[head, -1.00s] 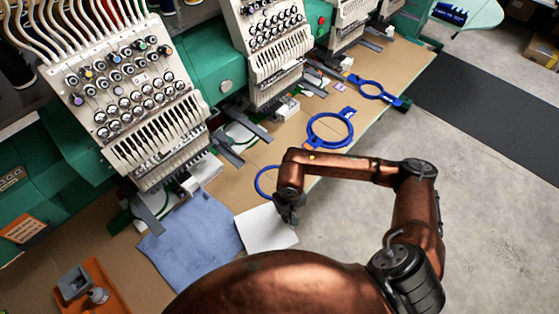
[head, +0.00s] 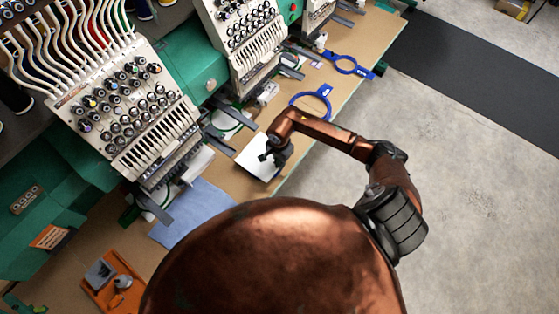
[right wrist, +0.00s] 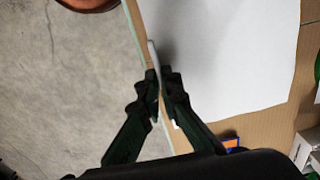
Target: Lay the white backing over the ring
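The white backing (head: 252,161) is a pale, flat sheet at the front of the table, beyond the blue cloth. It fills much of the right wrist view (right wrist: 225,50). My right gripper (head: 268,156) is over its right side in the head view. In the right wrist view the fingertips (right wrist: 161,78) are close together with a thin grey-white edge of the sheet between them. The ring nearest to me is not visible now; the backing lies where it showed before. My left gripper is not in view.
A blue cloth (head: 200,212) lies nearer to me, with an orange tray (head: 112,285) at the lower left. Embroidery heads (head: 130,105) stand along the left. Grey floor (head: 460,200) is clear at right.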

